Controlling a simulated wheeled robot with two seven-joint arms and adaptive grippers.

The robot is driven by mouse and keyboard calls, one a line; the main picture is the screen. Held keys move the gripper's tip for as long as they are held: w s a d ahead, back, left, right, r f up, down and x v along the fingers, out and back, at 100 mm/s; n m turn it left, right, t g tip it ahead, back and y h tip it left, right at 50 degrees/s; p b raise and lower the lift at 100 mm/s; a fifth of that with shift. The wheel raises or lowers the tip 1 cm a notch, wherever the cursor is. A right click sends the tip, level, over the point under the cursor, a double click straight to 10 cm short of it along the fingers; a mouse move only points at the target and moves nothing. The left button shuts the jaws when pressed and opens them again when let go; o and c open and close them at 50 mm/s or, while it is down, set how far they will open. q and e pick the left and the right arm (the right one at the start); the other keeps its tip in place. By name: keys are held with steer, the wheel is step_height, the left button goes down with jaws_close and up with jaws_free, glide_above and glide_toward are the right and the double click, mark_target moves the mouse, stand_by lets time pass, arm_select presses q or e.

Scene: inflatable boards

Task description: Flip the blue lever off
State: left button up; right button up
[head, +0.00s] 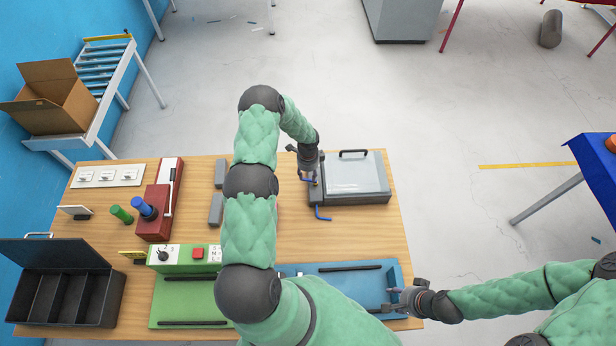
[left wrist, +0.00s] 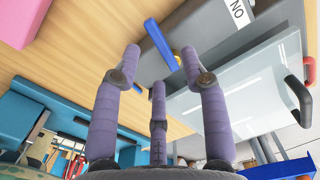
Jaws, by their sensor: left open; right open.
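The blue lever (head: 322,214) is a bent blue bar at the front left of a grey box with a clear lid (head: 357,174). In the left wrist view the lever (left wrist: 160,44) lies slanted along the box's grey edge, beside a white label reading "NO". My left gripper (head: 309,176) is at the box's left side, just behind the lever. Its purple fingers (left wrist: 160,70) are spread around empty space, with the lever just beyond them; contact cannot be told. Another small blue piece shows beside the gripper in the head view. My right gripper (head: 398,295) is open at the blue tray's right end.
The wooden table (head: 285,235) also holds a blue tray (head: 345,275), a green panel (head: 190,292), a red block (head: 155,218) with a blue knob and a black compartment box (head: 65,290). Two grey blocks (head: 217,210) stand left of my left arm. The box's black handle (head: 354,153) sticks up.

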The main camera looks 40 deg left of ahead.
mark_target(308, 181)
arm_select(q)
steer(key=shift+f, duration=1.7)
jaws_close()
